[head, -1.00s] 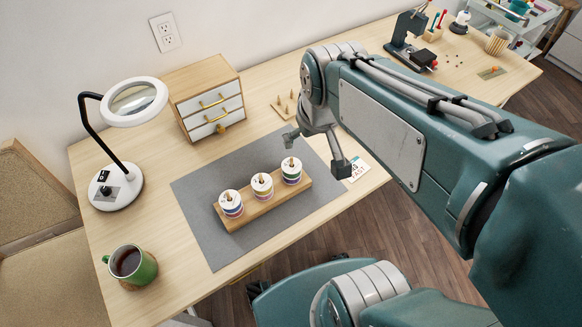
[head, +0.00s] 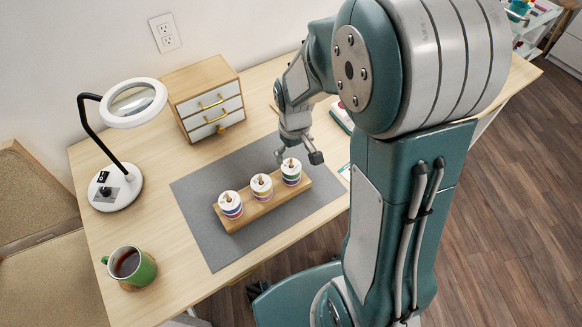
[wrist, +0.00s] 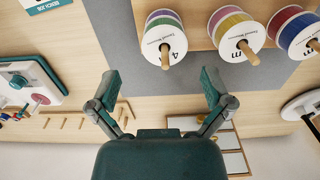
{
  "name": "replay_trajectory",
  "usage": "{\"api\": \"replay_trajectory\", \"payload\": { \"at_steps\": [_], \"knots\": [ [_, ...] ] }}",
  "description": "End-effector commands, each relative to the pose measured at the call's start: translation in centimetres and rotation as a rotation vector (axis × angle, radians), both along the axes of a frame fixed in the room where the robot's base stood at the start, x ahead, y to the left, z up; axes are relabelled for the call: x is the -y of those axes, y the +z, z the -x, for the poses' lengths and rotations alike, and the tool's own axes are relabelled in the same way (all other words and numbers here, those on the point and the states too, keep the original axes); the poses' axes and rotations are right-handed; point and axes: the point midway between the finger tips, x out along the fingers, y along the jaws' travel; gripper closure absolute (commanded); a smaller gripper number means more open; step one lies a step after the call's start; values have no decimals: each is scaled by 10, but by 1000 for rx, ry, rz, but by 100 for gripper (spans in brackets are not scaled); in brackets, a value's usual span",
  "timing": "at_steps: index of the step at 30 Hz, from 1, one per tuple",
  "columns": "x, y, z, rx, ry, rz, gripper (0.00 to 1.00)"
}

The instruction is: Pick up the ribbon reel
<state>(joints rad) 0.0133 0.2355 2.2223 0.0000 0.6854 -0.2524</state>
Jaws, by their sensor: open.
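Three ribbon reels stand in a row on a wooden holder (head: 262,205), each on a peg. In the head view the right reel (head: 291,172) has green and purple bands, the middle reel (head: 262,187) yellow and purple, the left reel (head: 231,205) blue and red. My gripper (head: 298,156) is open and empty, just behind and above the right reel. In the wrist view my gripper (wrist: 160,88) has its fingers apart, with nothing between them. There the green-purple reel (wrist: 165,38) is nearest, beyond the fingertips, with the yellow reel (wrist: 237,32) and blue-red reel (wrist: 295,32) to its right.
The holder is on a grey mat (head: 206,237). A drawer cabinet (head: 204,98) stands behind it, a magnifier lamp (head: 118,190) at left, a green mug (head: 131,265) at front left. A peg block (wrist: 80,122) and a printed card (wrist: 45,4) show in the wrist view.

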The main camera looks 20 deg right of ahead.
Motion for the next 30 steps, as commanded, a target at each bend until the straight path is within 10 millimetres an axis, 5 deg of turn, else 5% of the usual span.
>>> {"api": "replay_trajectory", "payload": {
  "at_steps": [15,23,24,28,30],
  "knots": [
    [-5,-61,0,-2,0,0,0],
    [-5,-65,0,2,0,0,0],
    [-5,-65,0,2,0,0,5],
    [-5,-65,0,2,0,0,59],
    [-5,-65,0,2,0,0,61]
  ]
}}
